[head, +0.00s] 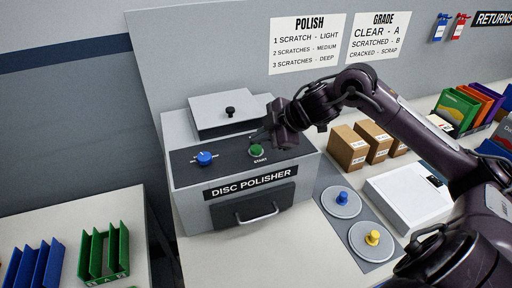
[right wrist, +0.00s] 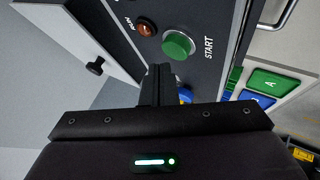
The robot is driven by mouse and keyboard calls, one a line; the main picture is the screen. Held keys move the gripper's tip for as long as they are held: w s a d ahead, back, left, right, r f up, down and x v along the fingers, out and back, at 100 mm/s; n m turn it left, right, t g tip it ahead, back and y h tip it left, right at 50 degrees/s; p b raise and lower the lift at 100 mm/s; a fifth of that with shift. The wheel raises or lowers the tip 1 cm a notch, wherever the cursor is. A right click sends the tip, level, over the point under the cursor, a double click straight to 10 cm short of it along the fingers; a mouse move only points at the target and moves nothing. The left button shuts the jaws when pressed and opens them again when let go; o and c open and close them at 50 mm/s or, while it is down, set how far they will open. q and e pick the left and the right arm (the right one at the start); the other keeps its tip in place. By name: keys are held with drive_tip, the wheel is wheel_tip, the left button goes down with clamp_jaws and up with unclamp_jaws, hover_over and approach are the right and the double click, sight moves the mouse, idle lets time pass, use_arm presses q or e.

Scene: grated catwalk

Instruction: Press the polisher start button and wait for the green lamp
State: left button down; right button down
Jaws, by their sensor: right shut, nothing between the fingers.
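The grey disc polisher (head: 190,212) stands on the bench, with a dark sloped panel on top. Its green start button (head: 256,150) is fully visible on the panel. The button also shows in the right wrist view (right wrist: 177,44), beside the START label. A run lamp (right wrist: 146,27) next to it looks dull red-orange, not green; in the head view my gripper seems to hide it. My right gripper (head: 262,137) is shut and empty, just behind the button in the head view. Its closed fingertips (right wrist: 158,72) appear close to the button but not over it. My left gripper is not in view.
A blue dial (head: 205,158) sits left of the button. A lid with a black knob (head: 230,111) is behind. Two round pads with blue (head: 342,196) and yellow (head: 373,238) knobs, a white device (head: 405,198) and brown boxes (head: 347,150) stand right, under my right arm.

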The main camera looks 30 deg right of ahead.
sight(260, 149)
drive_tip(key=shift+f, duration=0.15)
idle(0.5)
drive_tip(key=shift+f+b, duration=0.3)
drive_tip(key=shift+b, duration=0.05)
drive_tip(key=shift+f+b, duration=0.7)
drive_tip(key=shift+f, duration=0.2)
idle(0.8)
drive_tip(key=shift+r, duration=0.15)
drive_tip(key=shift+r+p, duration=1.1)
drive_tip(key=shift+p, duration=0.05)
wheel_tip(260, 149, up, 5)
drive_tip(key=p, duration=0.4)
drive_tip(key=shift+r+p, duration=0.15)
drive_tip(key=shift+p, duration=0.15)
